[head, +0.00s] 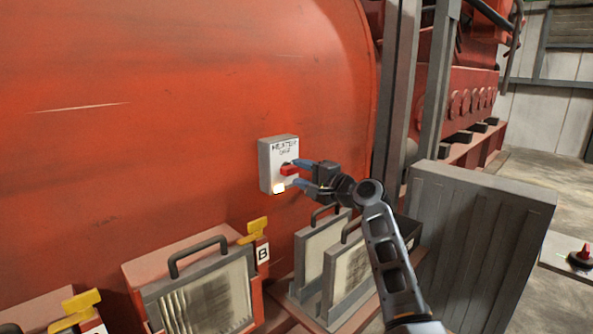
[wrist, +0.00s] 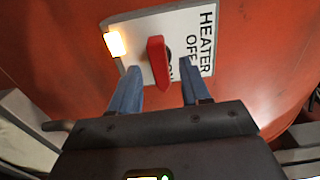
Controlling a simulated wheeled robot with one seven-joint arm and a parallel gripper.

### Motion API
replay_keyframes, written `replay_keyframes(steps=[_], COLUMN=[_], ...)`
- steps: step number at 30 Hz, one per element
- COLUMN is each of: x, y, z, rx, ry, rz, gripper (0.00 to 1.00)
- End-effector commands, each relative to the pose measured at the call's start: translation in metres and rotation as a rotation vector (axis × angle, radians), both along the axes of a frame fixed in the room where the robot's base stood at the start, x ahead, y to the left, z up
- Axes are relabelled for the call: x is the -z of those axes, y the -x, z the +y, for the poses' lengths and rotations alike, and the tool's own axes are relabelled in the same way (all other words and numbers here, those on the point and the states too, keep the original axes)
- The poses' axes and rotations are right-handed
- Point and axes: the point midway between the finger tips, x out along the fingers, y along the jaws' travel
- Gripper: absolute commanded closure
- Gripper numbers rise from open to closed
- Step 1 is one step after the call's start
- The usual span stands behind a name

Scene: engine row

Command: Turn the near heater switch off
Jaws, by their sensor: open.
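The heater switch box (head: 267,170) is a pale grey plate with "HEATER" and "OFF" lettering, fixed to the red tank. It carries a red handle (head: 289,170) that lies roughly sideways, and a glowing lamp (head: 279,188) low on its face. In the wrist view the red handle (wrist: 158,62) runs up and down the picture, partly over the "ON" lettering, and the lamp (wrist: 115,43) is lit. My gripper (head: 301,173) is open in front of the box. Its blue fingers sit on either side of the handle in the wrist view; contact cannot be told.
Below stand filter panels with handles (head: 205,250), yellow levers (head: 257,226) and a "B" label (head: 263,254). A grey ribbed cabinet (head: 470,240) stands right of my arm, near upright grey posts (head: 400,80). A red knob on a plate (head: 580,257) is at far right.

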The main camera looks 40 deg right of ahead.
Motion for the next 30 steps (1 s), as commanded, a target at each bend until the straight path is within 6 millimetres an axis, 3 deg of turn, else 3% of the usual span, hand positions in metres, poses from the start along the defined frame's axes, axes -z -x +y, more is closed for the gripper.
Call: replay_keyframes(steps=[6,15,30], x=[-0.001,0.000,0.000], y=[-0.020,-0.023,-0.023], z=[0.001,0.001,0.001], rx=[-0.001,-0.001,0.000], ry=[0.000,0.001,0.001], rz=[0.000,0.000,0.000], gripper=[0.53,0.53,1.00])
